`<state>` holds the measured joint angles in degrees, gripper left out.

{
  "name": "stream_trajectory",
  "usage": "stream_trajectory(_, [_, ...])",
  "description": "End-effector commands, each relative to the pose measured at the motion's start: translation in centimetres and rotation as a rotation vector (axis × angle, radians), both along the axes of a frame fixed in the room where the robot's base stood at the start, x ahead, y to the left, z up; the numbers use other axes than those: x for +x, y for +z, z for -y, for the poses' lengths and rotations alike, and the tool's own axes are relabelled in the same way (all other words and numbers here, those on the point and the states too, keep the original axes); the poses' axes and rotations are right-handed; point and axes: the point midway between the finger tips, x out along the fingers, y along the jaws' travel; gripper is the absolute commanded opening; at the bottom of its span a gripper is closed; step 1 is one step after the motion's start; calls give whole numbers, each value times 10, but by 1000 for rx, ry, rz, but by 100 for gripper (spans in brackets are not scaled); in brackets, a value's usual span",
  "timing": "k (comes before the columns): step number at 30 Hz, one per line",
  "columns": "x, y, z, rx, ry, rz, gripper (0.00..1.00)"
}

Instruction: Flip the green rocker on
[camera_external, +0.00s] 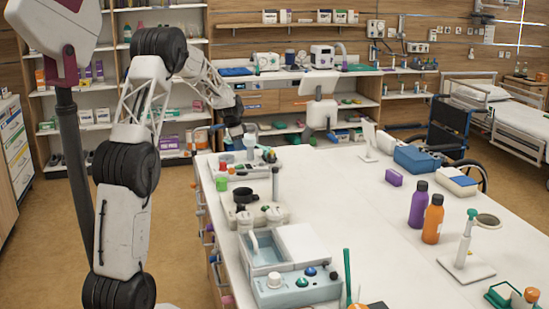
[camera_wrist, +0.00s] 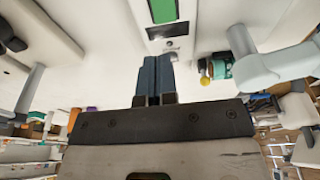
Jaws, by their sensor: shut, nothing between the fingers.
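A bright green rectangular piece (camera_wrist: 163,10), which looks like the green rocker, sits in a dark frame on a pale panel at the top edge of the wrist view. Its upper part is cut off, and its tilt cannot be told. My gripper (camera_wrist: 153,62) is shut and empty, with its blue-grey fingertips side by side just below that frame. A gap shows between tips and green piece in the picture; contact cannot be judged. In the external view my arm reaches over the far left end of the white table (camera_external: 340,215), and the rocker cannot be made out there.
A small pale device (camera_external: 240,168) with coloured parts stands near my arm's end, with a green cup (camera_external: 221,183) close by. A teal and yellow item (camera_wrist: 212,70) and a grey post (camera_wrist: 28,90) flank my fingers. Bottles (camera_external: 418,204) stand farther right.

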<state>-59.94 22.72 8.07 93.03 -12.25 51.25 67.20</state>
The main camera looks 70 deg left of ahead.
Motion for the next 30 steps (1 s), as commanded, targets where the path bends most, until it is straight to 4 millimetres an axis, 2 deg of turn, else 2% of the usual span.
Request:
stream_trajectory(9, [10, -48, 0, -1, 0, -1, 0])
stream_trajectory(15, [13, -68, 0, 0, 0, -1, 0])
stream_trajectory(21, [15, -76, 0, 1, -1, -1, 0])
stream_trajectory(30, [15, -77, 0, 1, 0, -1, 0])
